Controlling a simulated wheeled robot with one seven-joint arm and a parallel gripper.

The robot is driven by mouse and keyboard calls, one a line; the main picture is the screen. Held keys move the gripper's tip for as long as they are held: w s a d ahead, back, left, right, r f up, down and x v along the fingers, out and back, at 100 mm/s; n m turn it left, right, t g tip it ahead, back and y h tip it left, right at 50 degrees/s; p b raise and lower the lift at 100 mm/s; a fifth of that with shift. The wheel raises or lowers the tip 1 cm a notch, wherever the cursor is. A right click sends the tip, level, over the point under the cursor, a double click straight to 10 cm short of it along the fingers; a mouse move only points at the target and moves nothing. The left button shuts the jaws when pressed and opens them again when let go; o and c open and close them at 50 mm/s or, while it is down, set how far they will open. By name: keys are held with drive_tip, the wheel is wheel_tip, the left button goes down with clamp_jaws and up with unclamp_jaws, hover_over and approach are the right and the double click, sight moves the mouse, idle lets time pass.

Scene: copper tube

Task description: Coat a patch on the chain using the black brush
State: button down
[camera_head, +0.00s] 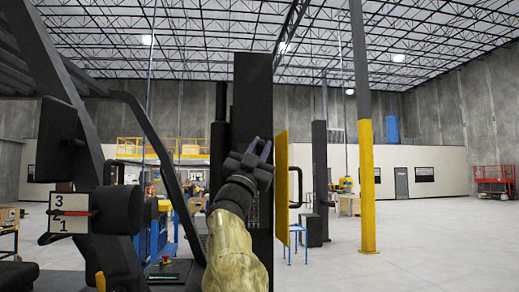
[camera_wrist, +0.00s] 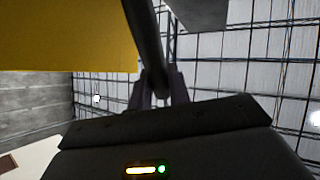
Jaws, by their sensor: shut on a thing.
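My gripper (camera_head: 259,148) is raised and points upward in front of a dark upright column (camera_head: 253,90) in the head view. In the wrist view its two purple fingers (camera_wrist: 163,88) are shut on a dark rod (camera_wrist: 147,42) that runs up out of the frame. The rod may be the black brush; no bristles show. In the head view whatever the fingers hold blends into the dark column. I cannot make out the chain in either view.
A yellow panel (camera_head: 281,185) with a black handle (camera_head: 296,187) stands just right of my gripper; yellow also fills the wrist view's upper left (camera_wrist: 60,35). A dark machine frame (camera_head: 50,60) crowds the left. A yellow-based pillar (camera_head: 366,185) and open floor (camera_head: 430,240) lie right.

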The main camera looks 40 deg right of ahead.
drive_tip(key=shift+f+b, duration=1.7)
drive_tip(key=shift+f+b, duration=1.65)
drive_tip(key=shift+f, duration=0.1)
wheel_tip(320, 180, down, 3)
drive_tip(key=b, duration=0.3)
drive_tip(key=shift+f, duration=0.2)
